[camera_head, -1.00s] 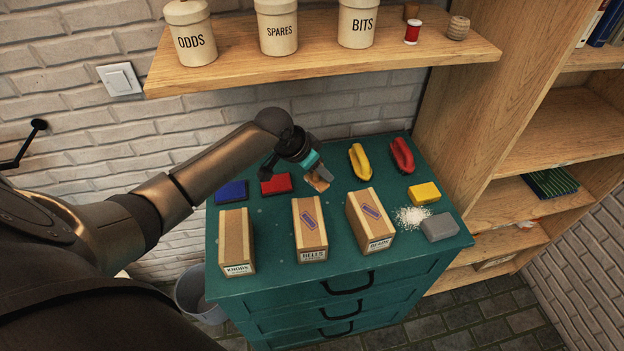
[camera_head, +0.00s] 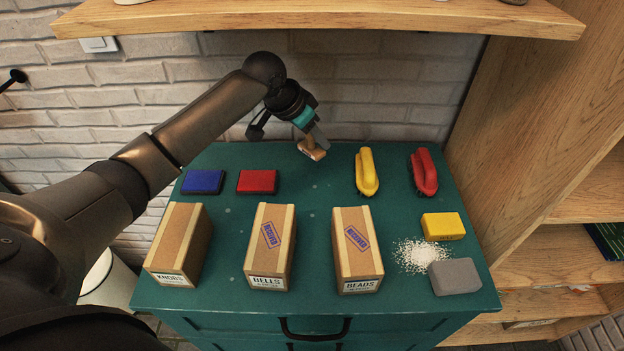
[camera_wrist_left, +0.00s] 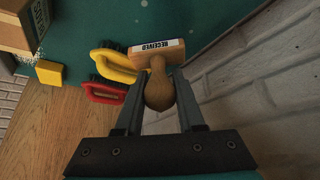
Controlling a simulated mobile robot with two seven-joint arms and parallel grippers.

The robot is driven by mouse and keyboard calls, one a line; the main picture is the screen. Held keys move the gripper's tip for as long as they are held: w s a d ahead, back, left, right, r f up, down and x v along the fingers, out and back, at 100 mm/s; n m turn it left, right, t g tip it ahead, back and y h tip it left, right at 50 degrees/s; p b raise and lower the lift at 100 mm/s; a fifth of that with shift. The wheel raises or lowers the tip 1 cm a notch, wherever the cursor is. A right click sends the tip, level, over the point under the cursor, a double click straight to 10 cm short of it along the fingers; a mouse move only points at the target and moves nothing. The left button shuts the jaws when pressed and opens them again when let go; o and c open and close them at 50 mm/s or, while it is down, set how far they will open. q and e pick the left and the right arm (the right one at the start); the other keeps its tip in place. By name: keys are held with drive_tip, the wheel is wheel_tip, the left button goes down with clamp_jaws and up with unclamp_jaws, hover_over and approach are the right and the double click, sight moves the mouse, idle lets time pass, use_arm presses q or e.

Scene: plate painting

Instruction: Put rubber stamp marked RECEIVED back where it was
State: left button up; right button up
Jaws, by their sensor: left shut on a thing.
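The rubber stamp (camera_head: 312,152) has a wooden handle and block. In the left wrist view the stamp (camera_wrist_left: 158,88) shows a white label reading RECEIVED. My left gripper (camera_head: 318,138) is shut on its handle at the back of the teal cabinet top. In the left wrist view the fingers (camera_wrist_left: 160,118) lie on either side of the handle. I cannot tell whether the stamp touches the surface. A blue ink pad (camera_head: 203,181) and a red ink pad (camera_head: 257,181) lie to its left. The BELLS box (camera_head: 268,283) and BEADS box (camera_head: 359,287) bear blue stamp marks. My right gripper is not in view.
The KNOBS box (camera_head: 173,280) has no visible mark. A yellow brush (camera_head: 367,172) and a red brush (camera_head: 424,172) lie right of the stamp. A yellow sponge (camera_head: 443,226), white grains (camera_head: 420,255) and a grey block (camera_head: 455,276) are at right. A shelf (camera_head: 330,17) overhangs behind.

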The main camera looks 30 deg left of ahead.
use_arm(q)
wheel_tip(320, 180, down, 6)
drive_tip(key=shift+s+r+b, duration=0.1)
drive_tip(key=shift+r+b, duration=0.15)
drive_tip(key=shift+b, duration=0.15)
wheel_tip(320, 180, down, 4)
drive_tip(key=shift+r+b, duration=0.1)
drive_tip(key=shift+b, duration=0.25)
drive_tip(key=o, duration=1)
drive_tip(key=shift+f, duration=0.2)
drive_tip(key=shift+o, duration=0.2)
drive_tip(key=shift+r, duration=0.25)
drive_tip(key=p+v, duration=0.2)
drive_tip(key=v, duration=1)
drive_tip(key=shift+p, duration=0.3)
